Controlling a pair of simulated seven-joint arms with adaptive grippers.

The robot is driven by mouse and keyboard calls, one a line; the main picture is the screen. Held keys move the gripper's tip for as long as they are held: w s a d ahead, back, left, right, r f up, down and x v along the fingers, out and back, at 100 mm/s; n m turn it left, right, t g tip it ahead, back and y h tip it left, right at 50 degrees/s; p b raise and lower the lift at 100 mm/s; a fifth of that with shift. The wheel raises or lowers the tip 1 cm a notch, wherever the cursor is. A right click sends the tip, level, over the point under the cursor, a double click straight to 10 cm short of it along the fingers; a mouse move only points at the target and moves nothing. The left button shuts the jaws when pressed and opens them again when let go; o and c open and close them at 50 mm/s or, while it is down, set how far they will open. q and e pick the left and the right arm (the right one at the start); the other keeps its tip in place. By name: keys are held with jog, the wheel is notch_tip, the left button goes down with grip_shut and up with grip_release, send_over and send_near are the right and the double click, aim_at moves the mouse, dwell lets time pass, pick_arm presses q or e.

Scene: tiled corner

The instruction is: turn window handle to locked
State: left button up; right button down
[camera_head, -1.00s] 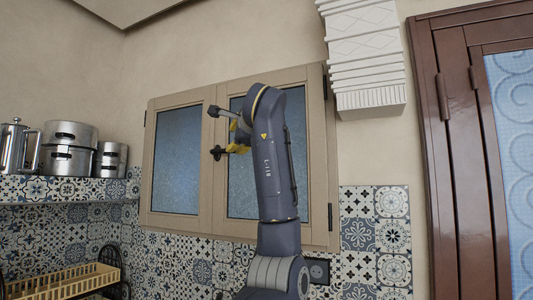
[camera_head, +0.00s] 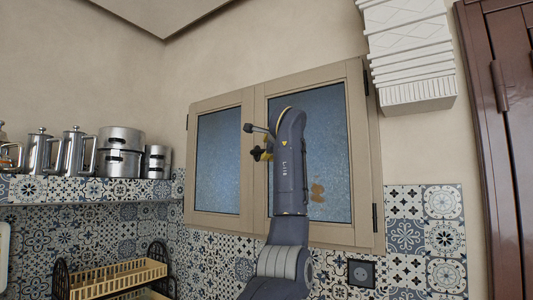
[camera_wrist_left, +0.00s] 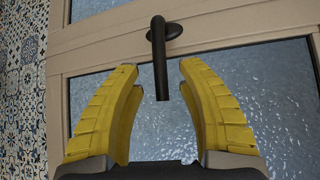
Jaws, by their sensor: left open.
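The window (camera_head: 257,195) has a beige frame and blue textured panes. Its dark handle (camera_wrist_left: 159,60) is in the left wrist view, mounted by an oval base on the frame's middle bar. The lever stands across the bar and reaches over the pane on the near side. My left gripper (camera_wrist_left: 158,67) has yellow fingers, spread open. The lever's free end lies between the fingers, with a gap on both sides. My right gripper is out of view.
Steel pots (camera_head: 121,150) and jugs (camera_head: 74,150) stand on a tiled shelf (camera_head: 90,190) at left. A yellow dish rack (camera_head: 117,280) is below. A wall socket (camera_head: 361,273) is under the window. A white fluted block (camera_head: 412,60) and brown door (camera_head: 508,130) are at right.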

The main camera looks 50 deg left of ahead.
pick_arm(q)
jog(key=shift+x, duration=2.1)
jog(key=shift+o, duration=0.2)
grip_shut()
